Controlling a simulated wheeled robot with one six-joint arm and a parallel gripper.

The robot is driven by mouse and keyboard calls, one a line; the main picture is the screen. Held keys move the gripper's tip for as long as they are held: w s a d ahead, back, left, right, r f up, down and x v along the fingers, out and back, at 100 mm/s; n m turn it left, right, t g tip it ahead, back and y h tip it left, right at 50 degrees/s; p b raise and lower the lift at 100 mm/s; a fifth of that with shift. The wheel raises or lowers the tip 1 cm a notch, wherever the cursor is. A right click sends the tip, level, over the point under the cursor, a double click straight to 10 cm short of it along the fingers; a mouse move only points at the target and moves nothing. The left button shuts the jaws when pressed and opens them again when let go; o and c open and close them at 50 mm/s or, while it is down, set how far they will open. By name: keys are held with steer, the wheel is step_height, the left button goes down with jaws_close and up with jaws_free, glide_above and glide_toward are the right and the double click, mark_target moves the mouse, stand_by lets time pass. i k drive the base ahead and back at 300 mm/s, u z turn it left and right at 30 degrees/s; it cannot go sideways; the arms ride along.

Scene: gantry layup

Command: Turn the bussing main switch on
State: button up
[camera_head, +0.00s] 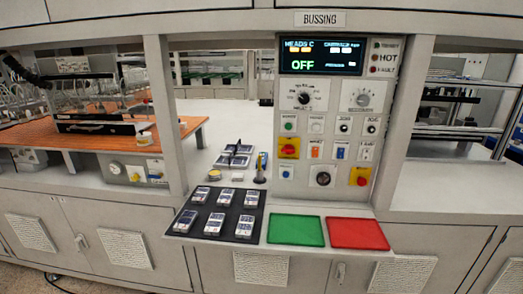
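The bussing station's control panel (327,120) stands upright right of centre, under a sign (320,19) that reads BUSSING. Its display (321,54) shows OFF in green. A red control on a yellow square (289,148) sits at the panel's left side. Another red control on yellow (360,177) sits at the lower right. An orange rocker (315,152) and a blue rocker (340,152) lie between them. A black round knob (323,179) is at bottom centre. The small labels are too blurred to show which is the main switch. My gripper is not in view.
Below the panel, a shelf holds a black tray (196,227) with several small modules, a green mat (296,230) and a red mat (358,234). A small stand (260,169) with a yellow part is left of the panel. The space before the panel looks clear.

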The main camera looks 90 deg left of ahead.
mark_target(289, 149)
steer(key=u, duration=2.8)
